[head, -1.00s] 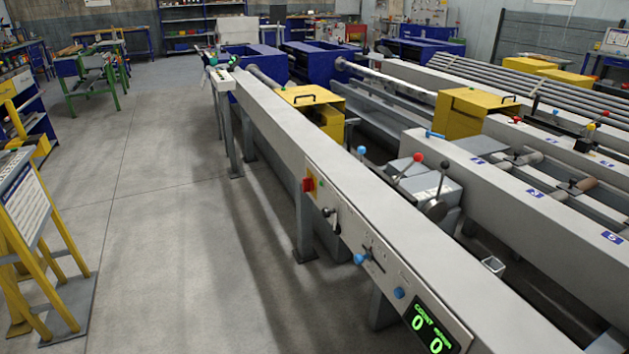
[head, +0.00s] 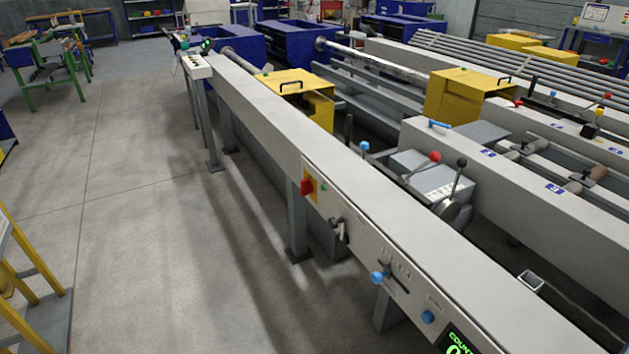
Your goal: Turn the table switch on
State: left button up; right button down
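The long grey runout table (head: 262,117) runs from the back left to the front right. On its side panel is a red switch (head: 307,187) on a yellow plate, with a small green button (head: 323,188) beside it. Below and right of it are a black-handled lever (head: 340,230), a blue-knobbed lever (head: 378,278) in a slot, and a blue knob (head: 428,317). A black counter display (head: 459,344) with green lettering is cut off at the bottom edge. I cannot read the switch's position with certainty. Neither gripper shows in the head view.
The grey floor (head: 150,240) left of the table is clear. A yellow-framed stand (head: 25,285) is at the left edge. Yellow covers (head: 297,90), red- and blue-knobbed levers and rails lie beyond the table. Green-legged workbenches (head: 50,75) stand at the back left.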

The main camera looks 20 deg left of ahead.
aim_at(305, 187)
jog(key=i+j+z, duration=0.35)
jog(key=j, duration=0.25)
jog(key=i+j+z, duration=0.4)
jog(key=j, duration=0.3)
